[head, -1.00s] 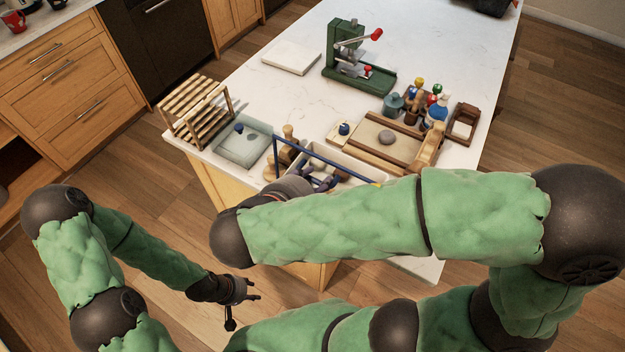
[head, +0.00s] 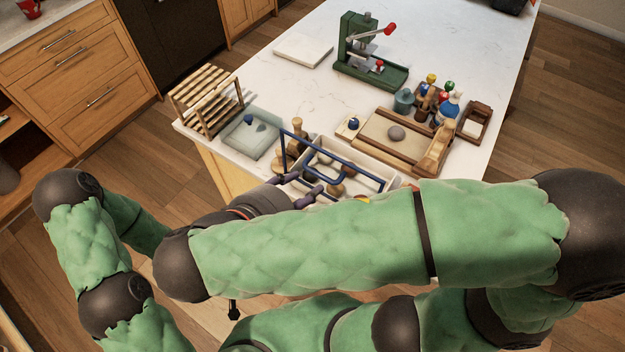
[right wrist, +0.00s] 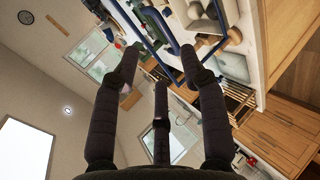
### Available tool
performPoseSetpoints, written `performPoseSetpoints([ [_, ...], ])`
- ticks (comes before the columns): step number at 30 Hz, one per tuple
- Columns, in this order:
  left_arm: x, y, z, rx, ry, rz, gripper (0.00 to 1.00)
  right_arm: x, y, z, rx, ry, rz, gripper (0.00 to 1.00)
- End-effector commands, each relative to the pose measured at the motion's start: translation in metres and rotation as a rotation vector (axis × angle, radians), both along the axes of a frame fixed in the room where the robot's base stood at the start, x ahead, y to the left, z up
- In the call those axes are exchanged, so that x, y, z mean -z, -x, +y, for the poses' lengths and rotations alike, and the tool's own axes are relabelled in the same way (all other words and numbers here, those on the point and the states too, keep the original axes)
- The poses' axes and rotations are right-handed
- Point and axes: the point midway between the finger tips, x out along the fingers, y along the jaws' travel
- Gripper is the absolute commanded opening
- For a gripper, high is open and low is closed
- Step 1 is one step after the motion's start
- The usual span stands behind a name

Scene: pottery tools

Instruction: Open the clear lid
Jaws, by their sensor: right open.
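A white bin (head: 378,182) at the near table edge carries a blue bar frame (head: 345,158) with a blue U-shaped handle (head: 326,178). The frame looks like the edge of a clear lid; the clear sheet itself is hard to make out. My right gripper (head: 306,186) is open beside the handle at the bin's near side. In the right wrist view its fingers (right wrist: 160,62) are spread and empty, with the blue bars (right wrist: 152,25) just beyond the tips. My left gripper (head: 234,310) is mostly hidden behind my right arm; only a dark tip shows.
A translucent box (head: 238,144) with a blue knob and a wooden rack (head: 208,100) stand left of the bin. Wooden tools (head: 297,135) are close beside it. A wooden tray (head: 440,160) with bottles behind is right. A green press (head: 370,65) stands farther back.

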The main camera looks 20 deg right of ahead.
Motion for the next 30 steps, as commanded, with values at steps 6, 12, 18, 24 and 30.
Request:
performPoseSetpoints([
  [6, 0.000, 0.000, 0.000, 0.000, 0.000, 0.000, 0.40, -0.013, 0.012, 0.015, 0.000, 0.001, -0.001, 0.43],
  [12, 0.000, 0.000, 0.000, 0.000, 0.000, 0.000, 0.40, -0.015, 0.015, 0.018, 0.000, 0.001, -0.001, 0.43],
  [18, 0.000, 0.000, 0.000, 0.000, 0.000, 0.000, 0.40, -0.015, 0.014, 0.018, 0.000, 0.001, -0.001, 0.43],
  [24, 0.000, 0.000, 0.000, 0.000, 0.000, 0.000, 0.40, -0.015, 0.014, 0.017, 0.000, 0.001, -0.001, 0.43],
  [30, 0.000, 0.000, 0.000, 0.000, 0.000, 0.000, 0.40, -0.015, 0.014, 0.018, 0.000, 0.001, -0.001, 0.43],
])
